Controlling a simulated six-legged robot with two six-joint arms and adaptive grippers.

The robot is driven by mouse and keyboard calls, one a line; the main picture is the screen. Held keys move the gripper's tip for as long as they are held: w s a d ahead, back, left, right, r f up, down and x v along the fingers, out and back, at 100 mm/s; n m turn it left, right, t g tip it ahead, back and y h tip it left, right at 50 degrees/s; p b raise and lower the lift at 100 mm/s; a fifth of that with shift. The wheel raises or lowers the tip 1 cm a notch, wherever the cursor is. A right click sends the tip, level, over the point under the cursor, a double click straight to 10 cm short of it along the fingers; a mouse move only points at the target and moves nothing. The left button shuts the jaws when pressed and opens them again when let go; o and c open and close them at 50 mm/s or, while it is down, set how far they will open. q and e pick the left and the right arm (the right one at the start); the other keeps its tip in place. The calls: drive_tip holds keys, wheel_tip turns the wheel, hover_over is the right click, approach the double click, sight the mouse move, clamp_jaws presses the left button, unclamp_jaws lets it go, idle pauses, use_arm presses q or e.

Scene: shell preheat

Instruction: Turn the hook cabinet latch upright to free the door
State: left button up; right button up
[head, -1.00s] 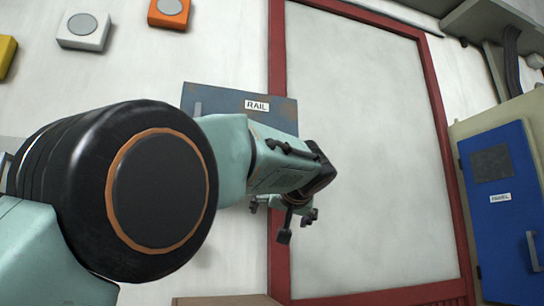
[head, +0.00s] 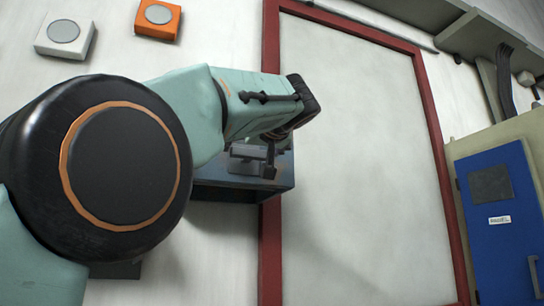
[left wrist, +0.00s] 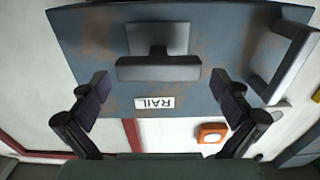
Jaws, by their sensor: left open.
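A blue-grey cabinet with worn edges shows low behind my left gripper in the head view (head: 240,190). It fills the upper left wrist view (left wrist: 85,40), where its door carries an upside-down RAIL label (left wrist: 154,102). A grey T-shaped latch (left wrist: 158,68) on a square plate has its bar lying level across the door. A grey door handle (left wrist: 285,62) is at the right there. My left gripper (head: 268,160) is open and empty in front of the door. In the left wrist view its fingers (left wrist: 163,92) stand either side of the latch, apart from it. My right gripper is out of view.
A red-framed pale panel (head: 360,150) covers the wall to the right. A blue cabinet (head: 500,235) stands at the far right. White (head: 64,35) and orange (head: 158,18) wall boxes are at the upper left. My left arm hides much of the left side.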

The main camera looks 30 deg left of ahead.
use_arm(q)
drive_tip(key=shift+w+a, duration=0.55)
drive_tip(key=shift+w, duration=0.3)
drive_tip(key=shift+a, duration=0.15)
drive_tip(key=shift+s+a, duration=0.1)
drive_tip(key=shift+s, duration=0.3)
drive_tip(key=shift+w, duration=0.4)
drive_tip(key=c, duration=0.5)
drive_tip(key=shift+s, duration=0.15)
drive_tip(key=shift+c, duration=2.5)
